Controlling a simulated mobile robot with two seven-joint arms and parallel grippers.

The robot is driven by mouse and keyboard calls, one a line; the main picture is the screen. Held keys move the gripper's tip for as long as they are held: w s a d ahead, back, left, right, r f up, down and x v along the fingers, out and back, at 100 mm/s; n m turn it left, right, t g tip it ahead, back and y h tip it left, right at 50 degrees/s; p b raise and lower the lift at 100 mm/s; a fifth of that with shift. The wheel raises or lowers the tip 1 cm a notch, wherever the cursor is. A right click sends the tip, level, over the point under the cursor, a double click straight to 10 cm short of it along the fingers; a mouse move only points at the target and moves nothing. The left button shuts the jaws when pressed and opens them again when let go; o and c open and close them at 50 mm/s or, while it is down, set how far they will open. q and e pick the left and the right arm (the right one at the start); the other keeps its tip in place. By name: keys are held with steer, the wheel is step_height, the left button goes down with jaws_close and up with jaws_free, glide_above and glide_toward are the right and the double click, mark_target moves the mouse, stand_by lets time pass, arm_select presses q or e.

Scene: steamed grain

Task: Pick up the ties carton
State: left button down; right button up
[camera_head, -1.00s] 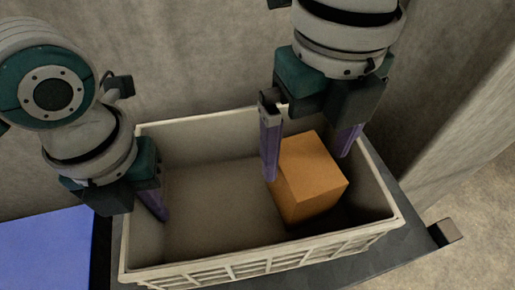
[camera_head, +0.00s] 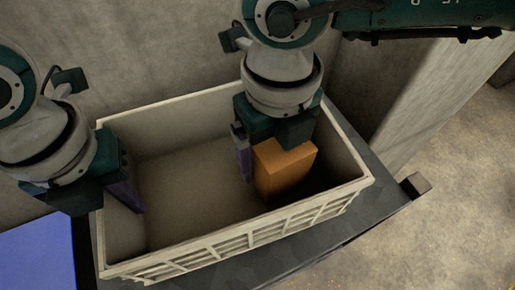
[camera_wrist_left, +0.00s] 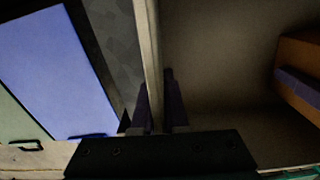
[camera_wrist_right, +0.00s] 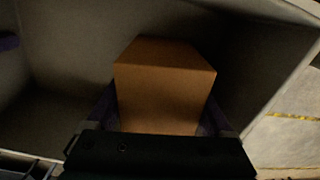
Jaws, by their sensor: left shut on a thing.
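The ties carton, which I take to be the orange-brown box (camera_head: 283,168), stands in the right part of a pale crate (camera_head: 345,187). My right gripper (camera_head: 268,160) is down at the carton. In the right wrist view its fingers lie on both sides of the carton (camera_wrist_right: 165,95); whether they press on it I cannot tell. In the head view one finger shows left of the carton and the other is hidden. My left gripper (camera_head: 128,198) is shut on the crate's left wall, which shows between its fingers in the left wrist view (camera_wrist_left: 152,60).
The crate stands on a dark surface (camera_head: 335,232). The crate's left and middle floor is bare. A blue panel (camera_head: 38,258) lies left of the crate. A concrete wall rises behind, and a pillar (camera_head: 425,95) stands at the right.

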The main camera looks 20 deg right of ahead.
steer(key=c, duration=1.3)
steer(key=shift+o, duration=0.2)
steer(key=shift+r, duration=0.1)
step_height(320, 180, up, 10)
arm_select(q)
steer(key=c, duration=0.9)
jaws_free()
steer(key=shift+o, duration=0.2)
steer(key=shift+r, duration=0.1)
